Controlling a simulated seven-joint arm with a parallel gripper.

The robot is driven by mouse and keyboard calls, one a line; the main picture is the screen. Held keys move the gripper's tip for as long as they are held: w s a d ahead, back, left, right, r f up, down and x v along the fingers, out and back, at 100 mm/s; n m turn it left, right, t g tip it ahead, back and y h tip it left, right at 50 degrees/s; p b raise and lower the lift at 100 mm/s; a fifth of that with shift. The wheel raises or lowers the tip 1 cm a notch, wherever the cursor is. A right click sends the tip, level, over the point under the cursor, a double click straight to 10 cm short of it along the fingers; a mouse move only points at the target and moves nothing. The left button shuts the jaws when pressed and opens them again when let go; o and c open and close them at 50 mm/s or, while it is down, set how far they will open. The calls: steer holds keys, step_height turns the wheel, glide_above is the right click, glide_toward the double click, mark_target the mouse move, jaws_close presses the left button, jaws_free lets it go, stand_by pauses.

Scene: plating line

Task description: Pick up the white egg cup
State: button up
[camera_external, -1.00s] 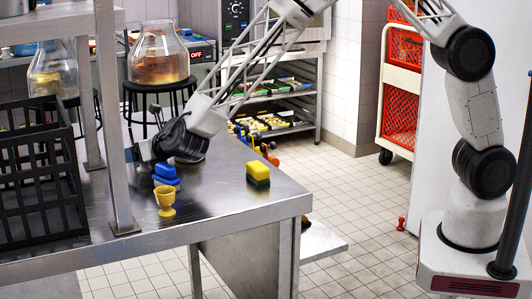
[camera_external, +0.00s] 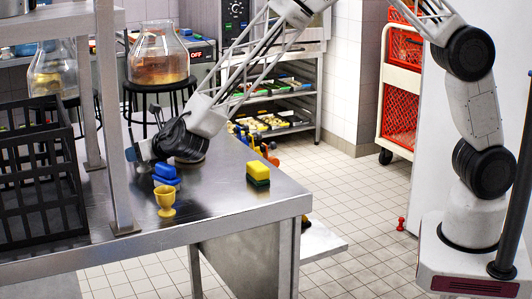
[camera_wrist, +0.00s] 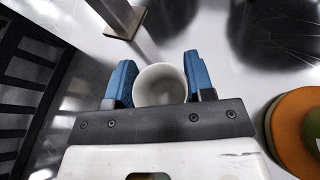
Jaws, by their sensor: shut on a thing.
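The white egg cup (camera_wrist: 160,86) is in the wrist view, seen from above with its round open rim facing the camera. It sits between the two blue fingers of my gripper (camera_wrist: 158,68), which are shut on it, one on each side. In the external view my gripper (camera_external: 138,158) is low over the steel table, left of the dark wrist joint. The egg cup cannot be made out clearly there, and whether its foot touches the table is hidden.
A yellow-green sponge (camera_external: 258,174) lies further right. A black crate (camera_external: 40,190) and a shelf post (camera_external: 118,150) are close on the left. An orange round object (camera_wrist: 292,130) is at right.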

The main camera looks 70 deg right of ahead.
steer(key=shift+r, duration=0.15)
steer(key=shift+r, duration=0.8)
steer(key=shift+s+r, duration=0.1)
steer(key=shift+r, duration=0.85)
steer(key=s+d, duration=0.1)
steer(key=s, duration=0.4)
steer(key=s+d, duration=0.1)
steer(key=s, duration=0.4)
steer(key=s+d+r, duration=0.1)
steer(key=s+d, duration=0.1)
steer(key=s, duration=0.3)
steer(key=shift+s+r, duration=0.1)
steer(key=shift+s, duration=0.05)
steer(key=shift+r, duration=0.15)
